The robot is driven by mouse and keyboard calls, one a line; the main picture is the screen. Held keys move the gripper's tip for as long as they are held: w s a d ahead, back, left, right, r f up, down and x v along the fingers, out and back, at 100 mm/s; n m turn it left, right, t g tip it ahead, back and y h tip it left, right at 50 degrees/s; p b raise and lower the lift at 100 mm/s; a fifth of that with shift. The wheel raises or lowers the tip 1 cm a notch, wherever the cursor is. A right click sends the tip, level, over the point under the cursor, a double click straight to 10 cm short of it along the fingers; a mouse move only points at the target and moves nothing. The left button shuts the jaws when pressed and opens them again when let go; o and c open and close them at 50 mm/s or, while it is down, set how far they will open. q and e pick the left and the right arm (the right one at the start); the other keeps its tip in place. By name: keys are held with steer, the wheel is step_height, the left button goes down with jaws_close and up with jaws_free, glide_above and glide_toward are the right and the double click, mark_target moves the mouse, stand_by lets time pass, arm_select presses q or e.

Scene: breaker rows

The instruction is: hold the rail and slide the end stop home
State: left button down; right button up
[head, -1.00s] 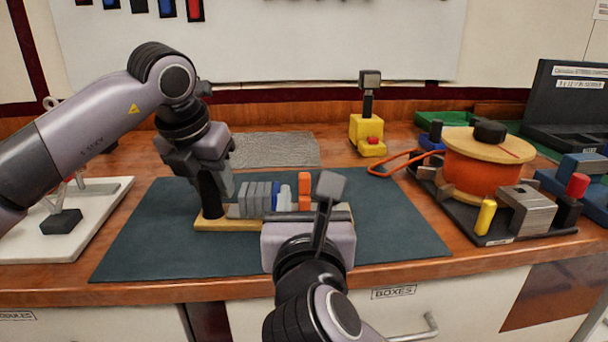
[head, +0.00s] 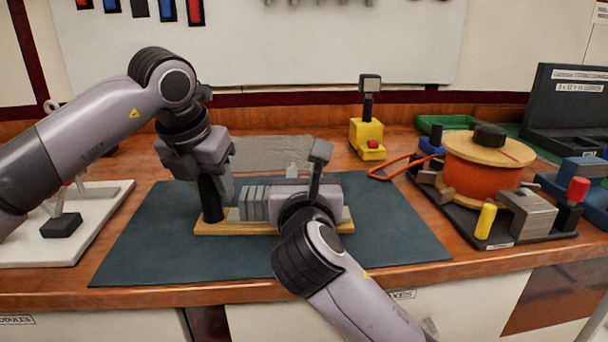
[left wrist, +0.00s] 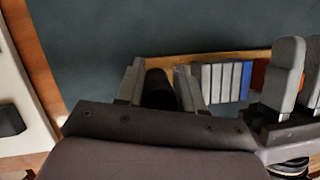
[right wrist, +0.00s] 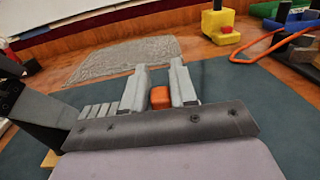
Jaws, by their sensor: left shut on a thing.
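A wooden board with the rail (head: 240,229) lies on the dark mat. My left gripper (head: 214,190) is shut on the black upright post (head: 210,205) at the board's left end; the post also shows between its fingers in the left wrist view (left wrist: 158,88). Grey breakers (head: 256,203) and a blue one (left wrist: 245,82) stand in a row on the rail. The orange end stop (right wrist: 160,97) is right of the row, between the open fingers of my right gripper (right wrist: 158,68). In the head view my right gripper hides the end stop.
A yellow block with a red button (head: 368,139) stands behind the mat. An orange spool (head: 484,165) and a yellow cylinder (head: 486,220) are at right, with an orange cable loop (head: 385,174). The right part of the mat (head: 395,230) is clear.

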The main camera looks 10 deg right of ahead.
jaws_close()
arm_select(q)
steer(key=shift+d, duration=0.15)
arm_select(e)
steer(key=shift+w+a, duration=0.1)
steer(key=shift+a, duration=1.6)
steer(key=shift+o, duration=2.4)
jaws_free()
steer(key=shift+s, duration=0.45)
arm_select(q)
steer(key=shift+a, duration=0.2)
arm_select(e)
steer(key=s, duration=0.7)
steer(key=s+a, duration=0.1)
steer(key=s, duration=0.3)
